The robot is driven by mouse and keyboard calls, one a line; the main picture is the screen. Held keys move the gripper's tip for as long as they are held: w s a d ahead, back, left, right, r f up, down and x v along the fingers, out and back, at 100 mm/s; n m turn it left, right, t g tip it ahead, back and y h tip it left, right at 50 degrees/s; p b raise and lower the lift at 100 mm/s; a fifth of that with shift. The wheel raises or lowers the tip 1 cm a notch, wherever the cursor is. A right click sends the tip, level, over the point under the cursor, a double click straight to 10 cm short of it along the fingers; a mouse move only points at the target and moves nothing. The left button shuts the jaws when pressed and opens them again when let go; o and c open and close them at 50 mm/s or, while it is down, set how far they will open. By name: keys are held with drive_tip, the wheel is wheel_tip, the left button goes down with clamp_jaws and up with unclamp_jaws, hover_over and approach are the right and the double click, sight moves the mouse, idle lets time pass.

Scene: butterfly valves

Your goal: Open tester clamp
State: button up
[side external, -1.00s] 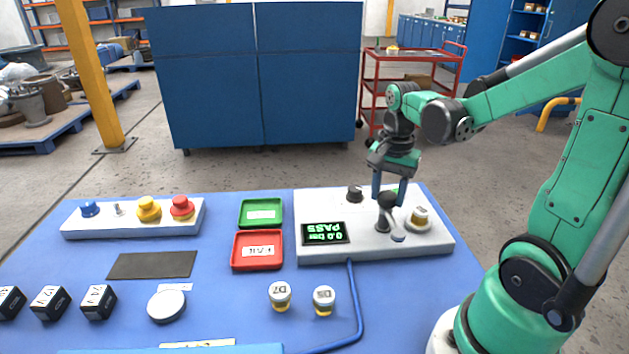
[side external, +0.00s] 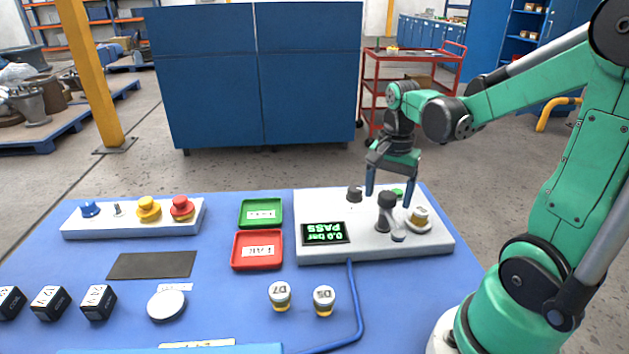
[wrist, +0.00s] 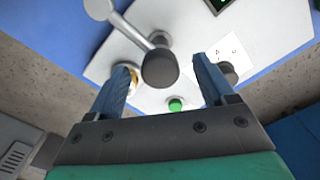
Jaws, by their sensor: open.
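The white tester (side external: 330,254) stands at the right of the table, with a screen (side external: 325,232) reading "0.0 bar PASS". Its clamp has a grey arm (side external: 398,230) and a black knob (side external: 387,198); the knob also shows in the wrist view (wrist: 160,68). A yellow-bodied valve (side external: 420,215) sits in a round seat to the right of the clamp; it is partly hidden behind a finger in the wrist view. My gripper (side external: 390,194) is open above the tester. In the wrist view its fingers (wrist: 161,66) appear on either side of the knob, with visible gaps.
A dark knob (side external: 355,193) and a green button (side external: 397,192) are on the tester near the fingers. Green (side external: 246,222) and red (side external: 240,265) trays lie to the left. Two valves (side external: 280,295) (side external: 324,300) stand in front, beside a blue hose (side external: 358,310).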

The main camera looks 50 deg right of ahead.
sight(387, 195)
drive_tip(key=shift+r, duration=2.7)
drive_tip(key=shift+a, duration=0.1)
drive_tip(key=w+a+n+t, duration=0.2)
drive_tip(key=a+n+t, duration=0.5)
drive_tip(key=a+n, duration=0.6)
drive_tip(key=n, duration=0.3)
drive_tip(key=shift+w+a+f, duration=0.25)
drive_tip(key=shift+w+f, duration=0.05)
drive_tip(key=shift+w, duration=0.05)
